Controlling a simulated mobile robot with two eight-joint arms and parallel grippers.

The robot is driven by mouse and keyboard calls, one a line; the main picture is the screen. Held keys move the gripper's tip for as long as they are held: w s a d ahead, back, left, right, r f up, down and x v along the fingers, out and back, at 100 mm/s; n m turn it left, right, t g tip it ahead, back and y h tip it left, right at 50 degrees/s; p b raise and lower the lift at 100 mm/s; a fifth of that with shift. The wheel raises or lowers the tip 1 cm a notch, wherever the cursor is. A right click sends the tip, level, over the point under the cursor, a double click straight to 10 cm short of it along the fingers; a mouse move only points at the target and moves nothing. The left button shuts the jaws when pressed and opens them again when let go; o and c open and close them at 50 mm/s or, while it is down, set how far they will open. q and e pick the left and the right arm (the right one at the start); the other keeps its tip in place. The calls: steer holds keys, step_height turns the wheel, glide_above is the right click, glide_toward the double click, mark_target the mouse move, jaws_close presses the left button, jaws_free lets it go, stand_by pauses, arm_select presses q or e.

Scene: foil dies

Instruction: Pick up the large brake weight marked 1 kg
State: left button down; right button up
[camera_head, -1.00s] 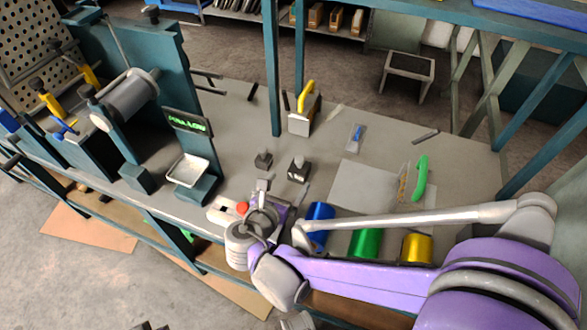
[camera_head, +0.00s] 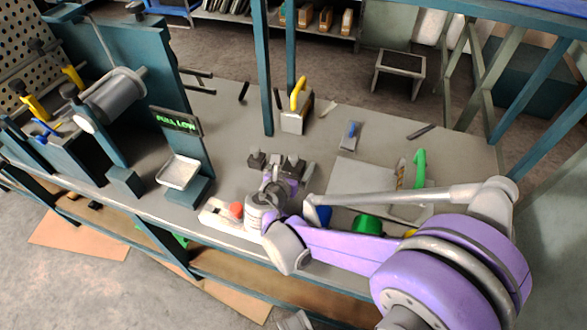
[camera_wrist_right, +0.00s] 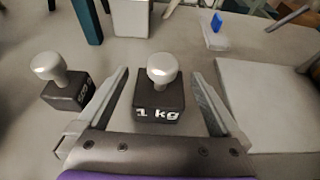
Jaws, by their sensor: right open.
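The large brake weight (camera_wrist_right: 158,100) is a dark block with a pale round knob and "1 kg" in white on its front. It stands upright on the bench. In the right wrist view my right gripper (camera_wrist_right: 160,76) is open, with one finger on each side of the weight and a gap to each. In the head view the weight (camera_head: 293,161) shows just past the right gripper (camera_head: 286,172), partly hidden by it. A smaller dark weight (camera_wrist_right: 66,92) with a similar knob stands to the left, close outside the left finger. My left gripper is not in view.
A scale-like stand (camera_head: 180,172) with a white tray and lit display is at the left. A yellow-handled block (camera_head: 292,122), a blue-handled scraper (camera_head: 350,136) and a green-handled tool (camera_head: 419,170) lie beyond. Foil rolls, including a green one (camera_head: 367,224), are partly behind my arm.

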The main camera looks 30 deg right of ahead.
jaws_close()
stand_by(0.3)
steer(key=shift+r, duration=0.1)
